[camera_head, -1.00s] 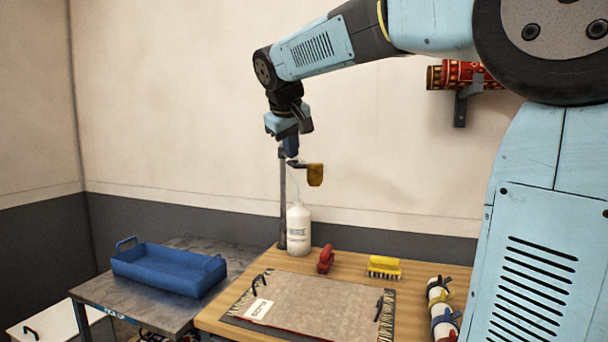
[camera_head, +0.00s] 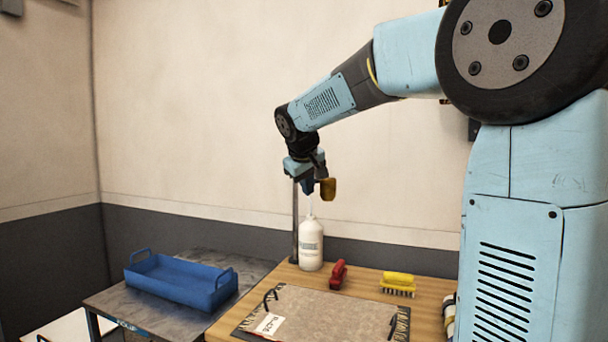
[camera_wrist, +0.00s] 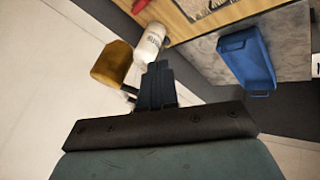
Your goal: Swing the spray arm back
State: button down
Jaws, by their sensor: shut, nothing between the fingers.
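The spray arm has a thin dark upright post (camera_head: 295,225) at the back left corner of the wooden table and a mustard-brown head (camera_head: 328,188) near its top. In the wrist view the brown head (camera_wrist: 112,63) is to the left of my fingers. My gripper (camera_head: 308,188) points down at the top of the post, beside the brown head on its left. Its blue fingers (camera_wrist: 157,75) are closed together with nothing between them. The short crossbar is mostly hidden behind my gripper, and I cannot tell whether the fingers touch it.
A white bottle (camera_head: 311,244) stands close below my gripper. A red-handled brush (camera_head: 338,274), a yellow brush (camera_head: 398,283) and a rug (camera_head: 335,318) with black clips are on the table. A blue tray (camera_head: 178,280) sits on the grey side table (camera_head: 110,297) at left.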

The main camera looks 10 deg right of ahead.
jog(key=shift+w+d+f, duration=0.2)
jog(key=shift+w+d, duration=0.25)
jog(key=shift+d, duration=0.2)
jog(key=shift+w+d+f, duration=0.2)
jog(key=shift+w+d, duration=0.3)
jog(key=shift+d, duration=0.15)
jog(key=shift+w+d+f, duration=0.2)
jog(key=shift+w+d, duration=0.25)
jog(key=shift+d, duration=0.2)
